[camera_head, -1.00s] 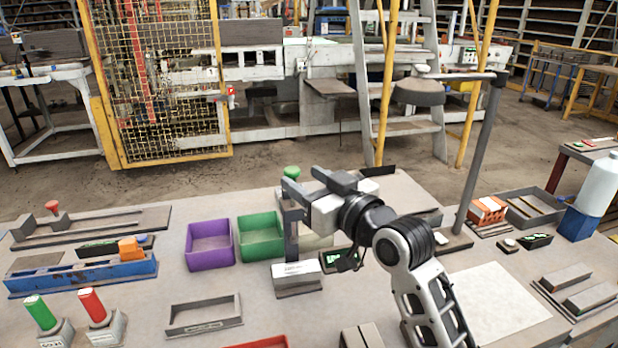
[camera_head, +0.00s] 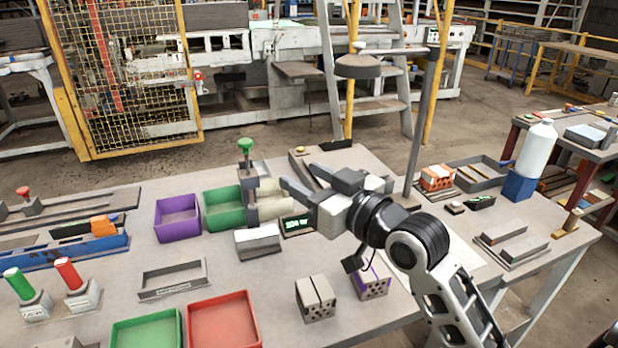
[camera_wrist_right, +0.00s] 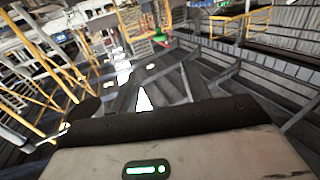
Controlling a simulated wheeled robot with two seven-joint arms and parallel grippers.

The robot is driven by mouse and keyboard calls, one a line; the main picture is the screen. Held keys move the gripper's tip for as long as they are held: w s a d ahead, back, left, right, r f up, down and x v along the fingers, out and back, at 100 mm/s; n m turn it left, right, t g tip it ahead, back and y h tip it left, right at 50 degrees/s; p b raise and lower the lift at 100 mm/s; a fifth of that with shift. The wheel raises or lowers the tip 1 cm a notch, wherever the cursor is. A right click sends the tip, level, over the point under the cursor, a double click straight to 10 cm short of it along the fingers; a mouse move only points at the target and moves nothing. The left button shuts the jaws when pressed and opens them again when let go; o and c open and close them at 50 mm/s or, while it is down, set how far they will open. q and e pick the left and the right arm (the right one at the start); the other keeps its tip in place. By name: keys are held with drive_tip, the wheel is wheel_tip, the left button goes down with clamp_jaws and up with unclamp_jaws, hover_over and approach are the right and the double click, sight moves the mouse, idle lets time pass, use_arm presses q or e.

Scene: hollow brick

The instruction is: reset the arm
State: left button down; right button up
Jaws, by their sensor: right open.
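My right arm reaches in from the lower right in the head view. Its gripper (camera_head: 299,176) is open and empty, raised above the table and pointing left, to the right of the green-topped post (camera_head: 246,160). In the right wrist view the gripper's pale body (camera_wrist_right: 200,150) fills the bottom, with the room's railings and floor beyond it; no held object shows there. My left gripper is in neither view.
The table holds a purple bin (camera_head: 178,219), a green bin (camera_head: 222,207), a red tray (camera_head: 224,322) and a front green tray (camera_head: 146,331). Hollow bricks (camera_head: 315,298) lie near the arm. A post (camera_head: 416,130) with a round head stands behind it.

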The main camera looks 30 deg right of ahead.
drive_tip(key=s+a+f+g+h, duration=0.1)
drive_tip(key=s+f+g, duration=0.3)
drive_tip(key=f, duration=0.4)
drive_tip(key=s+a+f+g+h, duration=0.1)
drive_tip(key=s+a+f+g, duration=0.15)
drive_tip(key=s+f, duration=0.4)
drive_tip(key=s+f+m+g+h, duration=0.1)
drive_tip(key=s+f+g+h, duration=0.1)
drive_tip(key=s+f+g, duration=0.75)
drive_tip(key=w+a+f+t+y, duration=0.2)
drive_tip(key=a+f+t, duration=0.2)
drive_tip(key=f+t, duration=0.4)
wheel_tip(320, 180, down, 3)
drive_tip(key=shift+w+f+n+t, duration=0.1)
drive_tip(key=shift+w+n+t, duration=0.05)
drive_tip(key=shift+n+t, duration=0.15)
